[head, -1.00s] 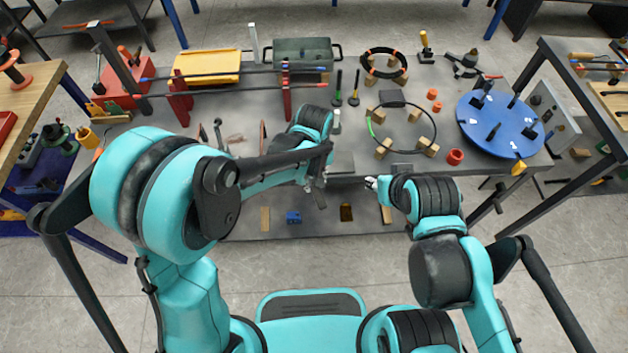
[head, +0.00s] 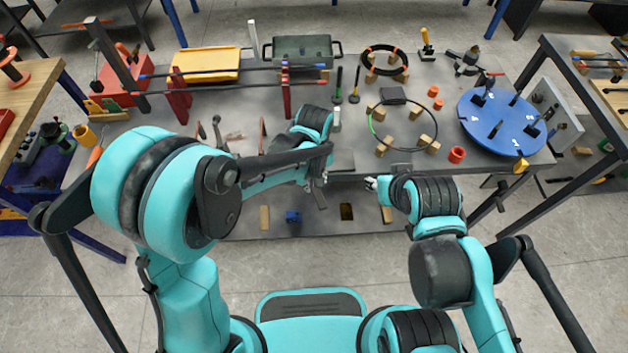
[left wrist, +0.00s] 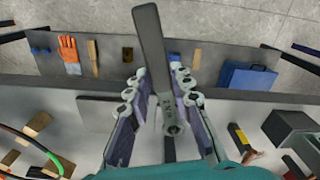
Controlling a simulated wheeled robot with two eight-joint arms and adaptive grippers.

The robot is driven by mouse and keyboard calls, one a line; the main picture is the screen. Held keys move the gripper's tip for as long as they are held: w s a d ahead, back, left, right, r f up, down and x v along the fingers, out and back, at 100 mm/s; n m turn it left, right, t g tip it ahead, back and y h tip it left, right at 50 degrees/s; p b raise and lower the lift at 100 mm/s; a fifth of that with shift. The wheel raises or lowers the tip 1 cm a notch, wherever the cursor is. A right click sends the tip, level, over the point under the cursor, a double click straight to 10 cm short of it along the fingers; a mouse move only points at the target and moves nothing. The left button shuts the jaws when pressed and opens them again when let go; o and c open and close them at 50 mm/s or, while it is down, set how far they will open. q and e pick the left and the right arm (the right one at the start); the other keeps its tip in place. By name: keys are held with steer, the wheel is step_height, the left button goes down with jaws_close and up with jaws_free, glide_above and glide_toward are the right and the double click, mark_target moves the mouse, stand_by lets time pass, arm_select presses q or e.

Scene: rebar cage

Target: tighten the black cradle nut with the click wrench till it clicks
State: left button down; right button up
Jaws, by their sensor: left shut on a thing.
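My left gripper (head: 318,182) is near the front edge of the bench. In the left wrist view its two fingers (left wrist: 158,108) stand on either side of a grey wrench (left wrist: 152,50) and hold it. The wrench has a long flat handle and a rounded head with a hole, which lies between the fingers. I cannot make out the black cradle nut in either view; my left arm covers part of the bench. My right gripper (head: 371,183) is at the front edge, right of the left one, too small to tell whether it is open.
On the bench are a blue round plate (head: 475,140), a black ring on wooden blocks (head: 437,130), red bar stands (head: 179,98), a yellow tray (head: 205,62) and a green toolbox (head: 301,48). A lower shelf (head: 370,218) holds a small blue box (head: 293,217). The floor in front is clear.

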arm_select(q)
steer(key=shift+f+b, duration=0.3)
steer(key=shift+f, duration=0.1)
stand_by(0.3)
steer(key=shift+a+m+b, duration=0.35)
steer(key=shift+a+m, duration=2.4)
steer(key=shift+m, duration=0.45)
steer(key=shift+r, duration=0.1)
step_height(320, 180, up, 5)
steer(key=p, duration=0.4)
steer(key=shift+s, duration=0.15)
